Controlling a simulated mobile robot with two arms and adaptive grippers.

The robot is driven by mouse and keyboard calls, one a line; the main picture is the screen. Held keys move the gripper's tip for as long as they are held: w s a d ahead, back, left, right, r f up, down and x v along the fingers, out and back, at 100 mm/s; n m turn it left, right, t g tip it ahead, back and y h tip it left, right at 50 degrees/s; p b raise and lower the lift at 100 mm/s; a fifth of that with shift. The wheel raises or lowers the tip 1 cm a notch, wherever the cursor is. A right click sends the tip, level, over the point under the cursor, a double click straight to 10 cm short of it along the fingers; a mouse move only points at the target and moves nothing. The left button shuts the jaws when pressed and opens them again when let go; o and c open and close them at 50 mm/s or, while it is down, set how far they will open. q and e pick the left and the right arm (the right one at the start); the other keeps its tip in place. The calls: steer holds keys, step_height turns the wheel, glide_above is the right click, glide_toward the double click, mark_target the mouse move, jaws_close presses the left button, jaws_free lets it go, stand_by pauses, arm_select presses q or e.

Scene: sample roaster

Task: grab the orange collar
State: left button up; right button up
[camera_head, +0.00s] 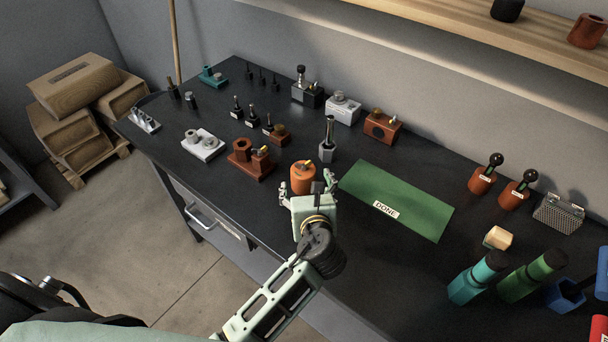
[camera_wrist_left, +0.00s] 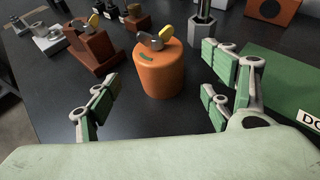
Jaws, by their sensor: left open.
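The orange collar (camera_head: 303,179) is a round orange body on the dark bench, with a yellow and grey piece on top. It stands upright in the left wrist view (camera_wrist_left: 161,72), just beyond the fingertips. My left gripper (camera_head: 308,189) is open, with one finger on either side of the line to the collar. My right gripper is not in view.
A brown block fixture (camera_head: 250,165) stands left of the collar, and a grey post (camera_head: 328,140) behind it. A green mat (camera_head: 400,195) marked DONE lies to the right. Teal and green bottles (camera_head: 478,277) stand at the right front.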

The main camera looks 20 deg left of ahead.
mark_target(305, 182)
arm_select(q)
steer(key=x, duration=0.3)
steer(key=shift+w+a+f, duration=0.1)
steer(key=shift+w, duration=0.15)
steer(key=shift+w+a+f, duration=0.2)
steer(key=shift+w+a, duration=0.05)
steer(key=shift+w, duration=0.2)
steer(key=c, duration=1.6)
steer(key=shift+w+r, duration=0.1)
steer(key=shift+c, duration=0.2)
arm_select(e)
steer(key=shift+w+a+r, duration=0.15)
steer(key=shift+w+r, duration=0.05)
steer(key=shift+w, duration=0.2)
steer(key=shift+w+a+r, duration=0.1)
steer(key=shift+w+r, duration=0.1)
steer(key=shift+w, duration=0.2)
